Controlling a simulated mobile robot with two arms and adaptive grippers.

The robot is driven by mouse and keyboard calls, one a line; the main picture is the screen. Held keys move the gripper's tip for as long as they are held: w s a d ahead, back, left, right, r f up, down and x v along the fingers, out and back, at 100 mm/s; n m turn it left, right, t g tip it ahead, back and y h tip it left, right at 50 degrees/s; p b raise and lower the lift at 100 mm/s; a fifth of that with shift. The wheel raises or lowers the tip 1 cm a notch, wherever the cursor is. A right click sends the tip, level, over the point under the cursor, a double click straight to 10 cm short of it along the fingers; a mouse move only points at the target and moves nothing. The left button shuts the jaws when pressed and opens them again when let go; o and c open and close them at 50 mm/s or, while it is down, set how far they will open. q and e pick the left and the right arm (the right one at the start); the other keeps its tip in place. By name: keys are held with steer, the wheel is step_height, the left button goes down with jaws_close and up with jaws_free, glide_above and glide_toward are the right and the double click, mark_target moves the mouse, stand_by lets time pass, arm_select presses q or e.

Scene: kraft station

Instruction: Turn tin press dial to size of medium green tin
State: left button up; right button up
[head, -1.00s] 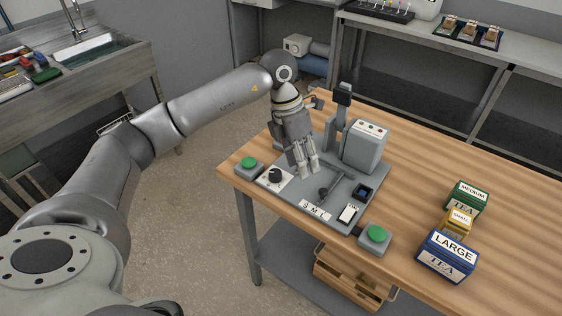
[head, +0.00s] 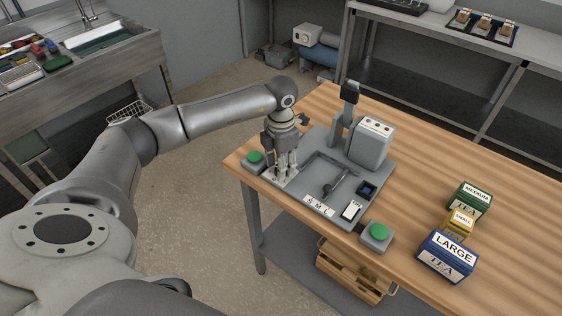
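The tin press (head: 369,143) stands on the wooden table, on a grey base plate. My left gripper (head: 281,177) points down over the white dial plate at the base's left corner. It hides the black dial knob, and contact with the knob is not clear. A label strip with S, M, L (head: 319,206) lies along the front edge, near a dark lever (head: 333,187). The medium green tin (head: 471,200) stands at the right, behind the small yellow tin (head: 459,222) and the large blue tin (head: 447,256). My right gripper is not in view.
Green push buttons stand at the base's left (head: 255,157) and front right (head: 378,232) corners. A small dark display (head: 367,189) and a white card (head: 352,210) are on the base's right. The table between press and tins is clear.

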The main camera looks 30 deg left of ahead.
arm_select(q)
steer(key=shift+f, duration=0.25)
steer(key=c, duration=0.8)
